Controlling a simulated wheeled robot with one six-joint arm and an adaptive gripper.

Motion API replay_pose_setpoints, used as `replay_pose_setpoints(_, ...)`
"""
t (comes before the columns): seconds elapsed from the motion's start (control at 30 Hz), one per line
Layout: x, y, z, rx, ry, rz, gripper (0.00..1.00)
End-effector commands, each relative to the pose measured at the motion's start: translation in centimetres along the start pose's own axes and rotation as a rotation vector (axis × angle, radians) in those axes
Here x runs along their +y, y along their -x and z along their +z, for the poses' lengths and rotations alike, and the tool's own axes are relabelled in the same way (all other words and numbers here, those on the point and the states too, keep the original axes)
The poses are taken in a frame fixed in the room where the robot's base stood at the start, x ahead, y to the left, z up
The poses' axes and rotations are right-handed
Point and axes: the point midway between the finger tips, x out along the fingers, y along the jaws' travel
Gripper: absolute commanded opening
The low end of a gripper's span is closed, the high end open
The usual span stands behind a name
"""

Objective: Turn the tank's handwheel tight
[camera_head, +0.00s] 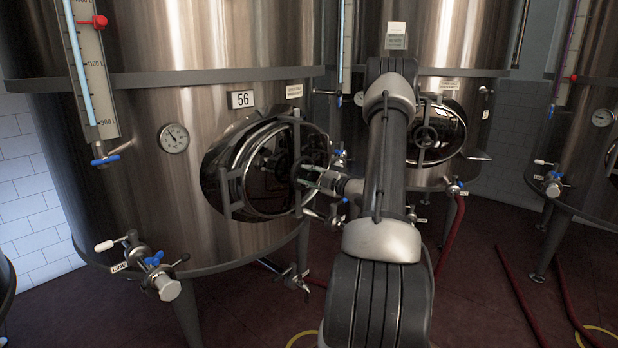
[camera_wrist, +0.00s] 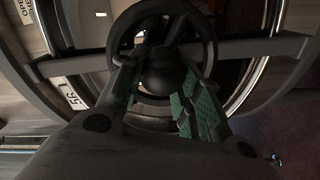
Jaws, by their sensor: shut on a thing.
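The handwheel (camera_head: 297,172) is a dark spoked wheel on the bar across the round door (camera_head: 232,175) of tank 56 (camera_head: 180,110). In the wrist view the handwheel (camera_wrist: 150,18) shows close up, in front of the crossbar (camera_wrist: 255,48). My gripper (camera_head: 305,174) reaches the handwheel from the right. In the wrist view my gripper (camera_wrist: 165,80) has its green-padded fingers on either side of the wheel's dark rounded hub or knob, shut on the handwheel. The exact contact is dark and partly hidden.
A second tank (camera_head: 450,35) with a similar door stands behind my arm, and a third (camera_head: 590,110) stands at the right. Valves with blue handles (camera_head: 154,258) stick out low on tank 56. Red hoses (camera_head: 522,300) lie on the dark red floor.

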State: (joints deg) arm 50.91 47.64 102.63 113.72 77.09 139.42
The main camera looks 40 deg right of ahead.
Motion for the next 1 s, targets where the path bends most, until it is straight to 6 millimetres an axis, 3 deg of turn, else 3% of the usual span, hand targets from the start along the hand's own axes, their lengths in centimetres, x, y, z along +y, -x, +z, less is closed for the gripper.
replay_pose_setpoints(0.47,-0.04,0.06,0.12,-0.003,-0.019,-0.001,0.0)
replay_pose_setpoints(0.5,-0.04,0.06,0.12,-0.003,-0.019,-0.001,0.36)
replay_pose_setpoints(0.6,-0.04,0.05,0.09,-0.003,-0.018,0.0,0.54)
replay_pose_setpoints(1.0,0.0,0.51,0.07,-0.002,-0.017,0.0,0.56)
